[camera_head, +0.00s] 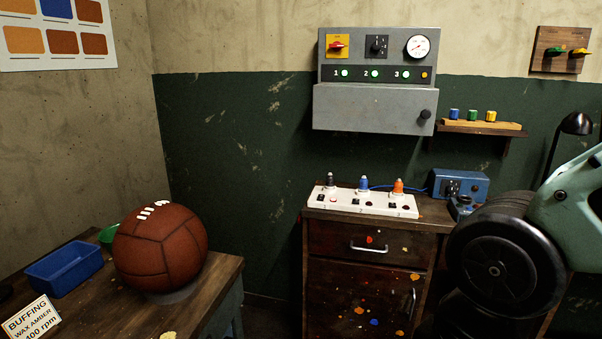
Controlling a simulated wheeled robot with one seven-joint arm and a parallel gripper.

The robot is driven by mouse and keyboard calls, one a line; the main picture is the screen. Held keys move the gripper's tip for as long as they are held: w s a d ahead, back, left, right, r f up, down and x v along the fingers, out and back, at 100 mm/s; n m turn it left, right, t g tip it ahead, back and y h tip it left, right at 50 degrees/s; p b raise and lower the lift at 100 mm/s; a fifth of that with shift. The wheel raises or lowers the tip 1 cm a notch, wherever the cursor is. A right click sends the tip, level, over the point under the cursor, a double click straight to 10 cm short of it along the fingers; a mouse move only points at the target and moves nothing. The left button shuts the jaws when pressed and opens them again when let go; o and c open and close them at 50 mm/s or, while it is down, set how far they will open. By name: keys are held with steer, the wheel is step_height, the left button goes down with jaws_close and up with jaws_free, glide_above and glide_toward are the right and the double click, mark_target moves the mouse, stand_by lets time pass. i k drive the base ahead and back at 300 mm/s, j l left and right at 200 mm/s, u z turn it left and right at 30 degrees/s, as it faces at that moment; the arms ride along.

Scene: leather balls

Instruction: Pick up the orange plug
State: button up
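The orange plug (398,187) stands upright at the right end of a white power strip (347,202), on top of a wooden cabinet. A blue plug (364,184) stands in the middle of the strip and a black plug (330,181) at its left end. A blue cord runs behind the orange plug toward a blue box (459,185) on the right. Small switches lie along the front of the strip. My gripper is not in view.
A pale green and black body (566,215) blocks the right side; I cannot tell whether it is mine. A grey control panel (375,108) hangs above the strip. A brown ball (160,250) and blue tray (63,270) are on the left table.

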mark_target(397, 191)
steer(key=i+j+z, duration=0.15)
steer(key=i+z, duration=0.2)
steer(key=i, duration=0.15)
steer(key=i+j+z, duration=0.3)
steer(key=i, duration=0.15)
steer(key=i+j+z, duration=0.35)
steer(key=i+l, duration=0.05)
steer(key=i, duration=0.05)
